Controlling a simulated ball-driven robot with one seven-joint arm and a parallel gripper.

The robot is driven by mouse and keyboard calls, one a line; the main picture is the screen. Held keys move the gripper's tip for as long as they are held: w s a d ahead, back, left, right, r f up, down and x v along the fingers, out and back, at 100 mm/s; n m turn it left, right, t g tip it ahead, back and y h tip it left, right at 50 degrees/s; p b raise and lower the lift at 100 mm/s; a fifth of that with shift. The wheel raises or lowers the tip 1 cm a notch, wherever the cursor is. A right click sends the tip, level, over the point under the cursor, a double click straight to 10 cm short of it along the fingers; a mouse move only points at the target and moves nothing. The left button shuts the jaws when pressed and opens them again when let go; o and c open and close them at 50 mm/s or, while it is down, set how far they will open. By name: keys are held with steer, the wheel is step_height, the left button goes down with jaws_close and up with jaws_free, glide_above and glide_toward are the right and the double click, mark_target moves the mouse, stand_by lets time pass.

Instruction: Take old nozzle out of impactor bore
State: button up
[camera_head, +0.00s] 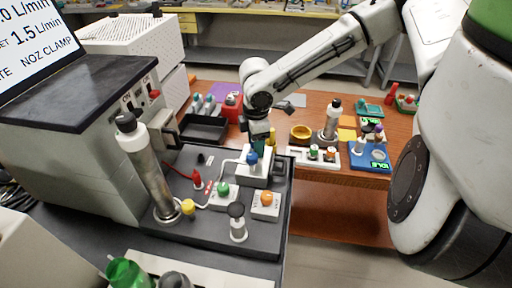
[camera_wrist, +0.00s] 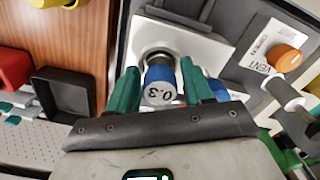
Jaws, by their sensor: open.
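The old nozzle (camera_wrist: 160,84), a blue cap with a white face marked 0.3, sits at the bore of the white impactor block (camera_wrist: 205,45). In the head view the nozzle's blue top (camera_head: 252,158) shows above the white block (camera_head: 255,178) on the dark panel. My gripper (camera_wrist: 160,74) is open, with one green finger on each side of the nozzle. I cannot tell whether either finger touches it. A dark ring of the bore shows just beyond the nozzle. In the head view my gripper (camera_head: 259,143) is over the block, and its fingertips are partly hidden.
An orange knob (camera_wrist: 284,58) marked VENT is right of the block. A tall metal cylinder (camera_head: 150,170), green knob (camera_head: 222,188) and white tubing stand on the panel. A black tray (camera_head: 203,128) lies behind it. The wooden table (camera_head: 330,195) holds several small parts.

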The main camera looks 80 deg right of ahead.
steer(key=c, duration=0.8)
steer(key=shift+c, duration=0.4)
steer(key=shift+r, duration=0.1)
